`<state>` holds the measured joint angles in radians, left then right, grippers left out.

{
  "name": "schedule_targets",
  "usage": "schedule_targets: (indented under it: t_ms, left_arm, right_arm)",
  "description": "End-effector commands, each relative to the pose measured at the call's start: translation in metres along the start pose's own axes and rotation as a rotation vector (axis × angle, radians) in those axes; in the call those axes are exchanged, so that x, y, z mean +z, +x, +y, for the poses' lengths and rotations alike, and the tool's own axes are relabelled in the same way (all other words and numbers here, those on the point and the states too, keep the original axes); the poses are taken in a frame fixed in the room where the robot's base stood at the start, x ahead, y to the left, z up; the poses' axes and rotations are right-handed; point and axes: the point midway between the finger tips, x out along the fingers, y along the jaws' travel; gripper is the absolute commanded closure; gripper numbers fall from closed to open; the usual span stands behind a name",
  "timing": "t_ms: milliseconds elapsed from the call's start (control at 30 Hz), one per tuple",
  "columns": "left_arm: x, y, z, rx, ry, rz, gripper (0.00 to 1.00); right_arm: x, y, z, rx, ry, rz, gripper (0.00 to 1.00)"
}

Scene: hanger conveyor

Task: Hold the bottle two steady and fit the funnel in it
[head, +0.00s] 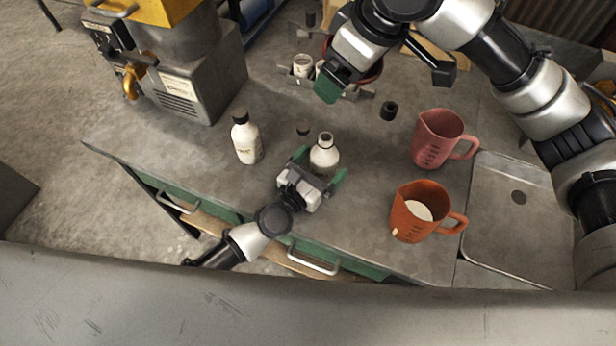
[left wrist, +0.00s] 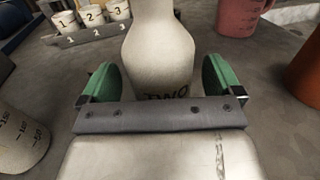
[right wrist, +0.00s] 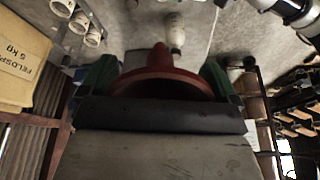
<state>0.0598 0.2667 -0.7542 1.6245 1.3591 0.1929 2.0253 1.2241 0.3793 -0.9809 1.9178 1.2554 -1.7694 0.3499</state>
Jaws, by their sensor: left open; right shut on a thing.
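Bottle two (head: 324,153) is a cream bottle with an open dark-rimmed mouth, upright on the grey workbench. The left wrist view shows its label "TWO" (left wrist: 158,55). My left gripper (head: 318,168) is open, with its green fingers on either side of the bottle's body and gaps visible. My right gripper (right wrist: 160,90) is shut on the red-brown funnel (right wrist: 160,62), holding it in the air beyond the bottle. In the head view the funnel is mostly hidden by my right arm. In the right wrist view its narrow spout points towards a pale bottle (right wrist: 175,28).
Another cream bottle (head: 247,143), black-capped, stands left of bottle two. A small dark cap (head: 303,130) and a black cylinder (head: 389,110) lie beyond. A pink jug (head: 436,135) and an orange jug (head: 408,222) stand right, beside the sink (head: 500,240). Numbered cups (left wrist: 92,16) sit behind.

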Motion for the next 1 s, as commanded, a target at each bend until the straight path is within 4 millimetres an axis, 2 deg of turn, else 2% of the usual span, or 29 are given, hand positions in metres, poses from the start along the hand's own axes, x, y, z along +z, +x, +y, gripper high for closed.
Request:
schedule_targets:
  t_ms: [133,433,767,800,1000]
  left_arm:
    - [0.0,0.009,0.0,-0.001,0.0,0.0,0.06]
    - [0.0,0.011,-0.001,-0.001,0.0,0.001,0.06]
    - [0.0,0.011,0.0,-0.001,0.0,0.001,0.56]
    - [0.0,0.011,0.0,-0.001,0.0,0.001,0.59]
    - [0.0,0.011,0.0,-0.001,0.0,0.001,0.59]
  right_arm:
    - [0.0,0.0,0.0,0.0,0.0,0.0,0.3]
    - [0.0,0.0,0.0,0.0,0.0,0.0,0.3]
    - [0.0,0.0,0.0,0.0,0.0,0.0,0.3]
    - [0.0,0.0,0.0,0.0,0.0,0.0,0.3]
    - [-0.005,0.01,-0.003,0.034,0.093,-0.071,0.3]
